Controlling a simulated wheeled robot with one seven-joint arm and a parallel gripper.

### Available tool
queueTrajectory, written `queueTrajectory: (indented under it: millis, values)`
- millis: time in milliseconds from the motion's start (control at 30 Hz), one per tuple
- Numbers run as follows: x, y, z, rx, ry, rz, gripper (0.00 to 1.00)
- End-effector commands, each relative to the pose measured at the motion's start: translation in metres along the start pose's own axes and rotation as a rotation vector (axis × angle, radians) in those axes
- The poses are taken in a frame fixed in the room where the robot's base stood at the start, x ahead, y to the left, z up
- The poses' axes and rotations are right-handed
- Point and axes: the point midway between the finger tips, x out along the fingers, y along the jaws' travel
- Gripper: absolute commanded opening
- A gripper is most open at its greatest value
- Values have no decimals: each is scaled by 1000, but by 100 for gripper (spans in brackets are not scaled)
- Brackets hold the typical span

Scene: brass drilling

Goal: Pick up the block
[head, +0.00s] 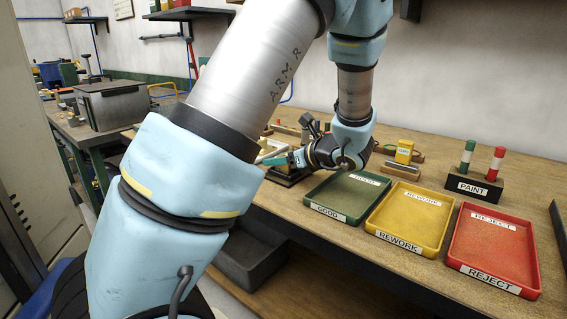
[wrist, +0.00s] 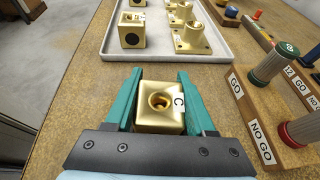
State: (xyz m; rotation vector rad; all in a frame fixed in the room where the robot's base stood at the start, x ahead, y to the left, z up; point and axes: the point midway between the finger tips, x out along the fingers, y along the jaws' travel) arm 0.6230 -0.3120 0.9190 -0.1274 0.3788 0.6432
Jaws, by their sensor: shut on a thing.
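A brass block (wrist: 160,112) with a round hole in its top and a white label "C" sits between the teal fingers of my gripper (wrist: 158,100) in the wrist view. The fingers are shut on its left and right sides. In the head view my gripper (head: 276,160) is over the workbench, left of the green tray, and the block in it cannot be made out. From the wrist view I cannot tell whether the block touches the bench.
A grey tray (wrist: 165,52) with several brass parts lies ahead. GO / NO GO gauges (wrist: 262,140) stand at right. In the head view, the green GOOD tray (head: 324,213), yellow REWORK tray (head: 386,242), red REJECT tray (head: 462,266) and PAINT holder (head: 476,187) occupy the bench.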

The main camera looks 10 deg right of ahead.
Motion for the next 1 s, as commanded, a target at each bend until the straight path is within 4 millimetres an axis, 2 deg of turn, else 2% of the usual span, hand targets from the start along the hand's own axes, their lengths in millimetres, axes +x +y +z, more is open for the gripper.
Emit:
queueTrajectory:
  millis: [267,467,667,1000]
  values:
    - [-6,-1,14,-5,-2,-1,0]
    - [-15,-1,36,-6,-1,-3,0]
    - [-49,-2,18,0,-1,-6,0]
    - [-130,-1,-16,0,-1,-5,0]
